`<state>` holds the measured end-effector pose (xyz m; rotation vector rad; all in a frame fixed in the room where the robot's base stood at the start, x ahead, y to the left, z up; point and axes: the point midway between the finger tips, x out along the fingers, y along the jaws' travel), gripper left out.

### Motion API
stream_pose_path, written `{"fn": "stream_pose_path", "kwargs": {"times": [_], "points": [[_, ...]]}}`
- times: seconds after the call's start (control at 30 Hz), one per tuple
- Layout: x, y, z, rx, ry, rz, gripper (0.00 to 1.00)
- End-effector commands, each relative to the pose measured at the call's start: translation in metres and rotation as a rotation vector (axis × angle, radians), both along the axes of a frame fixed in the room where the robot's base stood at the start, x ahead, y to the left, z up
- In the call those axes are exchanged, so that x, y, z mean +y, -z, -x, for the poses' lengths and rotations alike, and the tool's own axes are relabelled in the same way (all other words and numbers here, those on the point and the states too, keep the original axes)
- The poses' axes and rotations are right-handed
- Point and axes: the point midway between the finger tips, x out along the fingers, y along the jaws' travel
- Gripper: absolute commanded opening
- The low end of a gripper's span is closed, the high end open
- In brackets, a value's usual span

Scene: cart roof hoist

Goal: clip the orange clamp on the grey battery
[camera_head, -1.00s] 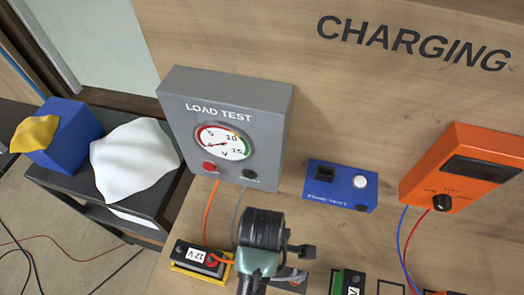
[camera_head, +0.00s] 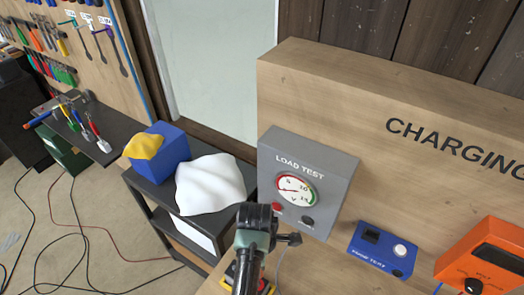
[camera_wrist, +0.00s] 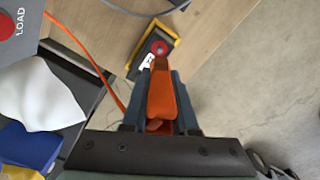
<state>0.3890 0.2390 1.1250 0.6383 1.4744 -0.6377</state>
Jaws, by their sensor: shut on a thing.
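My gripper (camera_wrist: 158,98) is shut on the orange clamp (camera_wrist: 162,95) in the wrist view. The clamp's nose points at the red terminal of the grey battery (camera_wrist: 147,60), which has a white label and sits in a yellow holder (camera_wrist: 157,27). The nose overlaps the terminal in the picture; I cannot tell whether they touch. An orange lead (camera_wrist: 88,62) runs beside the clamp toward the load tester. In the head view my arm hides the clamp and most of the battery; part of the yellow holder (camera_head: 264,286) shows beside my arm.
The grey load tester (camera_head: 309,180) stands on the bench against the wooden board. A blue box (camera_head: 383,248) and an orange charger (camera_head: 484,262) are to its right. A dark cart (camera_head: 160,203) with a white cloth (camera_head: 209,183) stands left. Cables lie on the floor.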

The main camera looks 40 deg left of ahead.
Motion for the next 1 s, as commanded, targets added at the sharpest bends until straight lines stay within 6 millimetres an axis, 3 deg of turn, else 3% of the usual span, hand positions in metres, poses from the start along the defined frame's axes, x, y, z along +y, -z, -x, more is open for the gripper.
{"fn": "stream_pose_path", "kwargs": {"times": [0.47, 1.0], "points": [[-0.001, 0.006, 0.0, 0.0, 0.002, 0.0, 0.0], [-0.001, 0.053, 0.0, 0.001, 0.002, 0.001, 0.0]]}}
